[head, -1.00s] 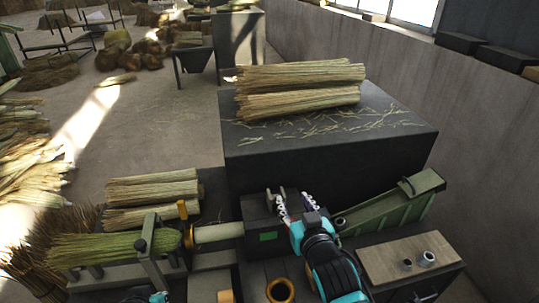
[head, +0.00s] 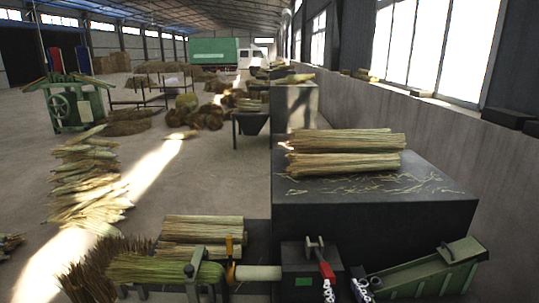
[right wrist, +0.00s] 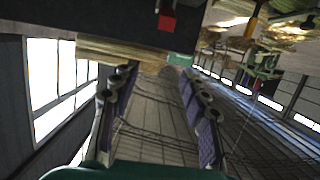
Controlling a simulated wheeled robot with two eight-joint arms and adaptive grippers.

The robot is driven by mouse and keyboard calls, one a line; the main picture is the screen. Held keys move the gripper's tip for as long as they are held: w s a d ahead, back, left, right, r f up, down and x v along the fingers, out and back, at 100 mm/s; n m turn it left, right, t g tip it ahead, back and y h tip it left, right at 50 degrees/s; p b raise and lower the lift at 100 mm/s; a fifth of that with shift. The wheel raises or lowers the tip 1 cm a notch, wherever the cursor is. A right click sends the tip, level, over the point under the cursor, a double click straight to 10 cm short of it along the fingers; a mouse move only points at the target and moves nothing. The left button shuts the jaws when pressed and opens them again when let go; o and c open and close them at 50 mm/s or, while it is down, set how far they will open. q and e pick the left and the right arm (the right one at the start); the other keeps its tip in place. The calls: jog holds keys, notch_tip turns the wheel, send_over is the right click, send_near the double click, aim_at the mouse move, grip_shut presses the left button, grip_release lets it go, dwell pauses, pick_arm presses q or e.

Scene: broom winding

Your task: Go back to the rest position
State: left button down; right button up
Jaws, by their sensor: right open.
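My right gripper (head: 343,288) is at the bottom edge of the head view, just below the red lever (head: 326,270) of the dark machine box (head: 298,262). Its two fingers are apart with nothing between them. In the right wrist view the open fingers (right wrist: 155,88) frame empty space, and the red lever (right wrist: 168,22) shows at the top, apart from them. My left gripper is not in view. A greenish straw bundle (head: 150,269) lies at the machine's left, behind a grey clamp (head: 194,264), with an orange ring (head: 230,262) and pale handle (head: 258,272) beside it.
A dark block (head: 375,215) carrying straw bundles (head: 345,163) stands behind the machine. A green chute (head: 425,270) lies close right of my gripper. More bundles (head: 200,236) lie behind the clamp. Open floor (head: 215,180) extends at the left, and a wall (head: 460,150) runs along the right.

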jog(key=s+f+g+b, duration=0.2)
jog(key=s+f+g, duration=0.2)
jog(key=s+f, duration=0.2)
jog(key=s+f+g+b, duration=0.2)
jog(key=s+f+g, duration=0.2)
jog(key=f, duration=0.7)
jog(key=shift+s+d, duration=0.45)
jog(key=shift+s, duration=0.4)
